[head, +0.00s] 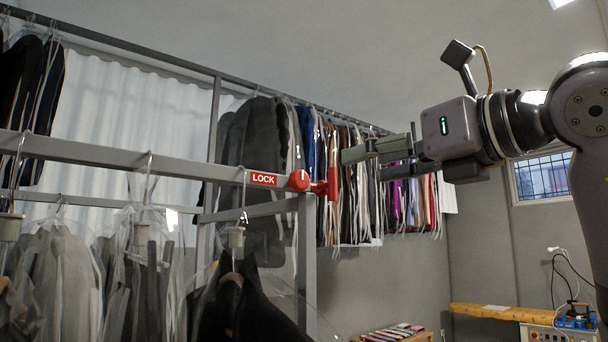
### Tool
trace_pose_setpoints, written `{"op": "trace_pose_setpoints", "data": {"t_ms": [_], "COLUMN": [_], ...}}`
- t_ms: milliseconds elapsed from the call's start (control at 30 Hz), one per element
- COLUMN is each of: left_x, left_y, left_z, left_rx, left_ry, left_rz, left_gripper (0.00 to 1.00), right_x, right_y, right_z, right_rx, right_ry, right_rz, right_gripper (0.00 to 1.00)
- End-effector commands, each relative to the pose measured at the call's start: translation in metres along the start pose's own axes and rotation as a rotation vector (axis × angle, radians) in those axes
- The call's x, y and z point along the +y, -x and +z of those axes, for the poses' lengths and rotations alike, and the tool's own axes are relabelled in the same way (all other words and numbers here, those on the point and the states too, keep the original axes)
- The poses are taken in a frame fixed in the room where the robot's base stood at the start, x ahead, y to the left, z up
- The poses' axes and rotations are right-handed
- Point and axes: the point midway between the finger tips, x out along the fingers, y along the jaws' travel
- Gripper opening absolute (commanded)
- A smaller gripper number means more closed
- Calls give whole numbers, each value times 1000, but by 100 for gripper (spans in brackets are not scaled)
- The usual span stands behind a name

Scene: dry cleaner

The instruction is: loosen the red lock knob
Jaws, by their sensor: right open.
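The red lock knob (300,180) sits at the right end of a grey rail (110,157). A red handle (332,184) stands upright just right of the knob. My right gripper (362,160) comes in from the right. Its fingers point left towards the red handle and are open, with a gap between them. The fingertips are close to the handle; I cannot tell whether they touch it. My left gripper is not in view.
Bagged clothes on hangers (235,280) hang along the rail at the lower left. A long row of garments (345,185) hangs behind the knob. A grey post (307,260) stands below the rail end. A low table (400,332) is at the bottom.

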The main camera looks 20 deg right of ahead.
Motion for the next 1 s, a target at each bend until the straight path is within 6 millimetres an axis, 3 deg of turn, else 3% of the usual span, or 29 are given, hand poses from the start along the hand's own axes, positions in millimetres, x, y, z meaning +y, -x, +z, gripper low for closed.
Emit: {"op": "trace_pose_setpoints", "data": {"t_ms": [100, 233, 533, 733, 1000], "left_x": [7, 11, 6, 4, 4], "left_y": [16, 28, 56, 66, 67], "left_z": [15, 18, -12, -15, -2], "left_rx": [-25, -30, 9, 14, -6], "left_ry": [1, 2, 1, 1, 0], "left_rz": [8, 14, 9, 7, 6], "left_gripper": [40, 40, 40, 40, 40], "right_x": [1, 0, 1, 0, 0], "right_y": [-28, -57, -118, -140, -146], "right_z": [3, 4, 3, 1, -1], "right_rx": [8, 6, 5, 4, 2], "right_ry": [0, -1, -1, -1, -1], "right_rz": [2, 2, 2, 0, 1], "right_gripper": [51, 51, 51, 51, 51]}}
